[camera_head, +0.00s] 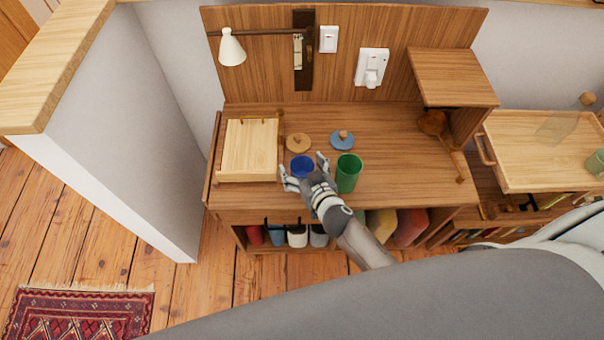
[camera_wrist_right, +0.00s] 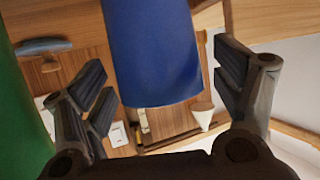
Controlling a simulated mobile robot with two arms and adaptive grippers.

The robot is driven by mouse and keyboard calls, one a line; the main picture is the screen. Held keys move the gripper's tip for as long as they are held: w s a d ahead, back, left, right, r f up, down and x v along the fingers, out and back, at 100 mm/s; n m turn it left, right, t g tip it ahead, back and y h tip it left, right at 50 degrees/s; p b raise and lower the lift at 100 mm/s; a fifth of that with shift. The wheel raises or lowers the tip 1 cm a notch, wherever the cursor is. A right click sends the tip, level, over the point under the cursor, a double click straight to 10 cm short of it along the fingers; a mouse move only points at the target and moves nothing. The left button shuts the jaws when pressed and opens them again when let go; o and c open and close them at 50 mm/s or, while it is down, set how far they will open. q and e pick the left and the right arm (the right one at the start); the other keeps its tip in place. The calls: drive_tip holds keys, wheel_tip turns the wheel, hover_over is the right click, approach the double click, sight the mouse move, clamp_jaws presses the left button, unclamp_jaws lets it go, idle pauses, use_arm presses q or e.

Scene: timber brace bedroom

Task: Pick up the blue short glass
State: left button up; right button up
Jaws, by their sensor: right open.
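The blue short glass (camera_head: 302,166) stands on the wooden desk, left of the green glass (camera_head: 348,173). My right gripper (camera_head: 306,171) is open at the glass, with one finger on its left near side and one on its right. In the right wrist view the blue glass (camera_wrist_right: 153,52) shows large between the two open fingers (camera_wrist_right: 165,95), with a visible gap on each side. My left gripper is not in view.
The green glass is close beside my right gripper and also fills the left edge of the wrist view (camera_wrist_right: 20,110). Two round lids, wooden (camera_head: 298,143) and blue (camera_head: 342,140), lie behind. A light wooden box (camera_head: 249,148) is to the left.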

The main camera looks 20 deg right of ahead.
drive_tip(key=shift+w+f, duration=0.1)
drive_tip(key=shift+w, duration=0.15)
drive_tip(key=shift+c, duration=0.4)
drive_tip(key=c, duration=1.1)
